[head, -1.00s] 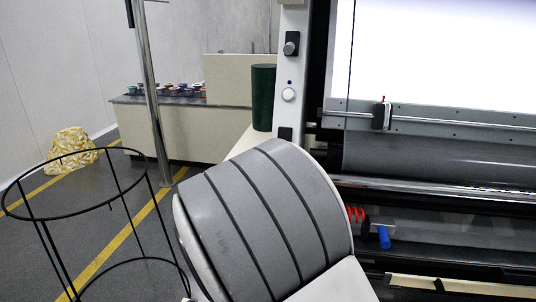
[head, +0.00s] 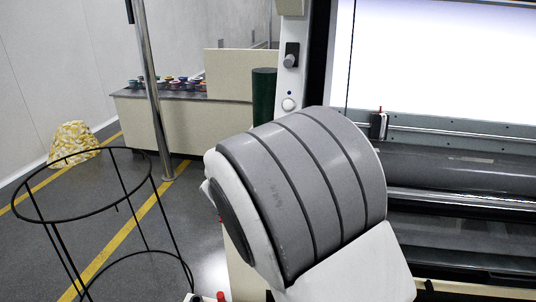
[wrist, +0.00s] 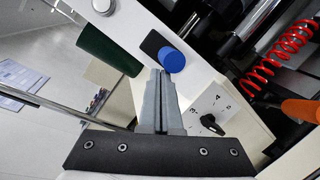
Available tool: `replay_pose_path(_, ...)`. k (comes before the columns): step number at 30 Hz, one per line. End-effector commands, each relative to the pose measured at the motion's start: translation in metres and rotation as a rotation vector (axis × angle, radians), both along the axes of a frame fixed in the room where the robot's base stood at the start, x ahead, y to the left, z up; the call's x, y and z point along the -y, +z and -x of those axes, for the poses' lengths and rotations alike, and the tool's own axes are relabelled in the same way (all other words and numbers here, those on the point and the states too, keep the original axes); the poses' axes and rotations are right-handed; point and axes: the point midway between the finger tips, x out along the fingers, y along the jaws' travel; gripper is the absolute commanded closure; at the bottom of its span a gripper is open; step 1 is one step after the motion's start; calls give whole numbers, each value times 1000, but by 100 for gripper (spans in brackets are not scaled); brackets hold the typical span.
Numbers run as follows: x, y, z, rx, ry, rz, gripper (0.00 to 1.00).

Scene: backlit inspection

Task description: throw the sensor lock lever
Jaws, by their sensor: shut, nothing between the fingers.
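A blue round end (wrist: 172,60) on a black plate (wrist: 152,43) shows in the wrist view, and it may be the end of the sensor lock lever; I cannot be sure. My gripper (wrist: 158,74) is shut and empty, its grey fingertips just below the blue end in the picture. I cannot tell whether they touch it. In the head view my large grey arm link hides my gripper and that part of the machine. A black block with a small red tip (head: 379,125) sits on the machine's rail there.
A dial plate with a black pointer (wrist: 210,122), a red coiled cord (wrist: 265,72) and an orange handle (wrist: 302,109) lie right of my fingers. A dark green cylinder (head: 263,95) stands behind my arm. A black wire stand (head: 85,185) is at the left.

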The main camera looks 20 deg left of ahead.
Motion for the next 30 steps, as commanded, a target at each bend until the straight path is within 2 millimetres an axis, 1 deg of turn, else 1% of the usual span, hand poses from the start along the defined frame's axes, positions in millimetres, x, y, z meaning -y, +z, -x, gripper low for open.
replay_pose_path(1, 2, 6, -1, -11, -4, 0, 100)
replay_pose_path(3, 2, 9, -2, -29, -4, 2, 100)
replay_pose_path(30, 2, 29, -9, -290, -4, 16, 100)
